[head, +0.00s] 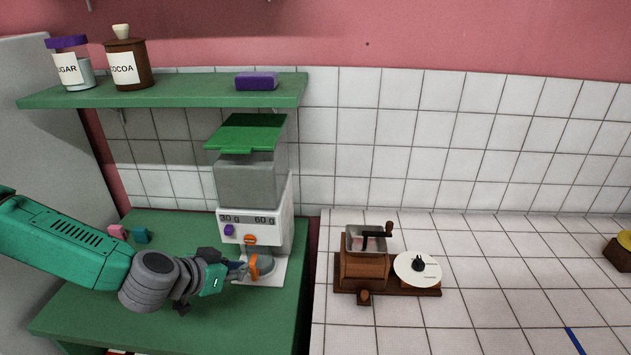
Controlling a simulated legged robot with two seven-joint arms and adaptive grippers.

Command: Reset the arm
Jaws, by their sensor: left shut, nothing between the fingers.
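My left arm comes in from the left over the green counter. My left gripper (236,268) is shut and empty, with its tips close to the orange-handled part at the base of the dispenser (254,215). I cannot tell whether the tips touch it. The dispenser is white with a clear hopper, a green lid and labels "30 g" and "60 g". A purple knob and an orange knob sit on its front. The orange handle (254,268) shows just right of the gripper. My right gripper is not in view.
A green shelf (180,95) above holds a sugar jar (72,66), a cocoa jar (128,66) and a purple block (257,81). A wooden grinder (365,265) with a white dial stands on the tiled counter (480,260), mostly clear. Small pink and teal blocks (128,233) lie behind my arm.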

